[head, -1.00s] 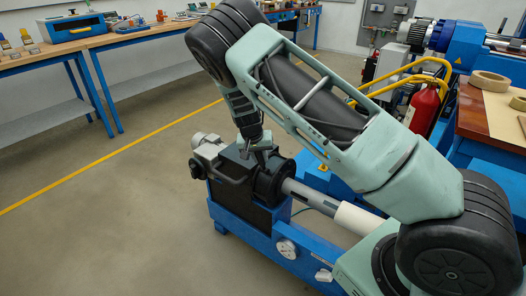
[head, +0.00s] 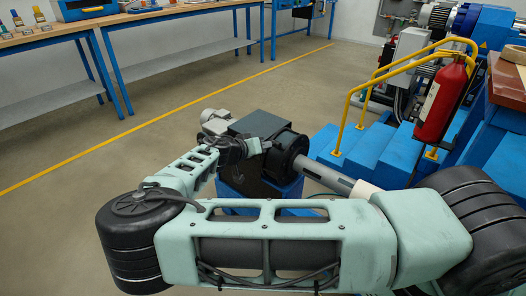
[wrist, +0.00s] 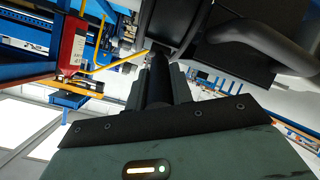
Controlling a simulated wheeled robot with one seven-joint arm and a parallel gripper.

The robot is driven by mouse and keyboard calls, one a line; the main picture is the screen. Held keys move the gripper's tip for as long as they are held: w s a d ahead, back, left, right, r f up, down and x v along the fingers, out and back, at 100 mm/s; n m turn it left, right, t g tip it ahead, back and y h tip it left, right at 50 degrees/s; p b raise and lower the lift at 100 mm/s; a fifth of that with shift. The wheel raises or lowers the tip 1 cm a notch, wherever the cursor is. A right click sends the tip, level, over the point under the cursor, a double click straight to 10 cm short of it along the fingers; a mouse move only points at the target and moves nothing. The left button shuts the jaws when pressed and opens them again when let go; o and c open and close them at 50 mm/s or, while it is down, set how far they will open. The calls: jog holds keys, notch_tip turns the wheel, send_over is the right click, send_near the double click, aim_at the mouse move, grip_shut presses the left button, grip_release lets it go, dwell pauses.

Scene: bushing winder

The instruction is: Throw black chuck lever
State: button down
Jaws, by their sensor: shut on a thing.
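The black chuck (head: 290,150) sits on the dark headstock (head: 257,124) of the winder, with a grey shaft (head: 332,178) running out to the right. My gripper (head: 266,146) is at the chuck's left side in the head view. In the wrist view my gripper (wrist: 157,72) is shut on the black chuck lever (wrist: 158,82), a dark bar between the two grey fingers. The lever's far end is close to the dark machine body (wrist: 180,22); how it joins is unclear. In the head view the lever is too small and covered to make out.
Blue steps (head: 340,148) with a yellow handrail (head: 352,110) and a red fire extinguisher (head: 440,100) stand to the right. A workbench (head: 130,22) runs along the back left. Open floor (head: 70,210) lies left of the winder. A thick curved dark handle (wrist: 258,45) is near my gripper in the wrist view.

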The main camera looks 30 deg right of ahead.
jog(key=shift+s+a+f+h+b, duration=0.1)
jog(key=shift+a+f+h+b, duration=0.05)
jog(key=shift+f+h+b, duration=0.45)
jog(key=c, duration=1.2)
grip_release()
jog(key=shift+r, duration=0.1)
jog(key=shift+c, duration=0.2)
jog(key=shift+r, duration=0.1)
jog(key=v, duration=1.7)
jog(key=shift+s, duration=0.2)
jog(key=shift+r, duration=0.15)
